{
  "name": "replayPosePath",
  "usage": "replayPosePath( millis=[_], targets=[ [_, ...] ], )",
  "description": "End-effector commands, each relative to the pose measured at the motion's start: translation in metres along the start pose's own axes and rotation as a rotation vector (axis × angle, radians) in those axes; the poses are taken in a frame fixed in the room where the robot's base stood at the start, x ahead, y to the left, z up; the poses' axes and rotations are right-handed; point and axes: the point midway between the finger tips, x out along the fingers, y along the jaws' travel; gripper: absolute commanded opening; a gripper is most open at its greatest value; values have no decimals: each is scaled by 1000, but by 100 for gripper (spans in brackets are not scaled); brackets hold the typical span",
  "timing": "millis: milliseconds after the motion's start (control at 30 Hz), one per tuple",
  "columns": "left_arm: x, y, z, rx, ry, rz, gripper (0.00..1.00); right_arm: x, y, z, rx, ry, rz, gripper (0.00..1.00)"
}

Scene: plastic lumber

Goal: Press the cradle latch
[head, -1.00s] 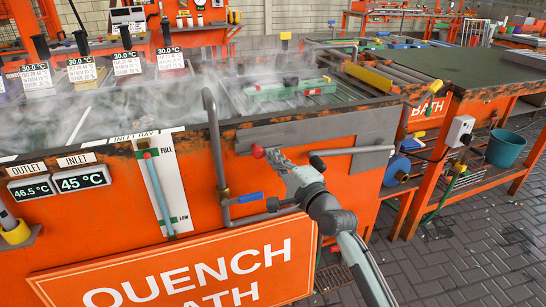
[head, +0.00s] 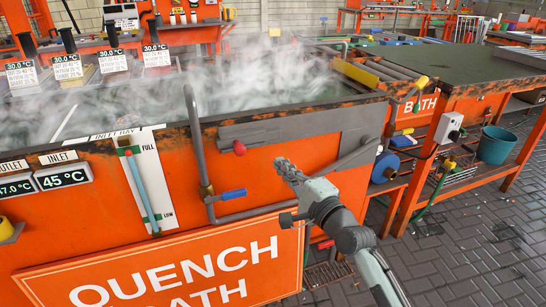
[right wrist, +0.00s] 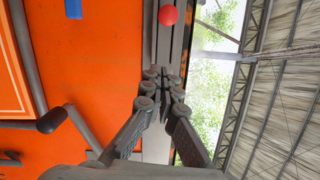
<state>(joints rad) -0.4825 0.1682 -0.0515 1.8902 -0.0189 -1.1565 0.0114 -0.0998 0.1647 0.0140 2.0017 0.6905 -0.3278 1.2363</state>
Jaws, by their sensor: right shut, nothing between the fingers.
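A red round knob (head: 239,148) sits on a grey plate on the orange tank's front; it also shows in the right wrist view (right wrist: 168,15). A grey lever bar (head: 358,158) slopes down leftward across the tank front and passes behind my right gripper. A dark grip (head: 287,220) shows just left of my right arm; it also shows in the right wrist view (right wrist: 55,120). I cannot tell which part is the latch. My right gripper (head: 284,168) is shut and empty, right of the red knob and apart from it. The cradle is hidden in steam. My left gripper is out of view.
The quench bath (head: 215,125) steams heavily behind its front rim. A bent grey pipe (head: 197,140) with a blue valve handle (head: 233,194) stands left of my gripper. A green-topped bench (head: 450,70) and teal bucket (head: 496,145) are at right.

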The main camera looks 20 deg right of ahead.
Motion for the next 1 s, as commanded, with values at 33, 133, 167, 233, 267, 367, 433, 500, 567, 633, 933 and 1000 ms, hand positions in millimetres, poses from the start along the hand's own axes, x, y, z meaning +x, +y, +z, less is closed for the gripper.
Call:
replayPosePath(
  millis=[33,133,167,233,267,367,433,500,567,633,933,1000],
  targets=[
    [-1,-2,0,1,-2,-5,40,-11,2,-1,-1,2,3,0],
    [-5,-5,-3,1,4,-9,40,-25,1,-1,-1,1,2,0],
    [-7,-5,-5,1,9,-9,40,-29,1,-1,-1,1,2,0],
    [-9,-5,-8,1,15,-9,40,-34,1,-1,-2,1,2,0],
    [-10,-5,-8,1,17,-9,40,-36,1,-1,-2,1,1,0],
    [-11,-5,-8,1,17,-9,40,-39,0,-1,-1,1,0,0],
    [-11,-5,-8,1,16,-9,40,-40,0,-1,-1,1,0,0],
    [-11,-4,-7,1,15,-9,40,-40,0,-1,-1,1,0,0],
    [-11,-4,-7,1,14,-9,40,-40,0,-1,-1,1,0,0],
    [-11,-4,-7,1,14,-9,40,-40,0,-1,-1,1,0,0],
    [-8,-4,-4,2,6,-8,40,-42,15,0,-52,-1,42,0],
    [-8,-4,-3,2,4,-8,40,-47,41,0,-146,-8,118,0]
  ],
)
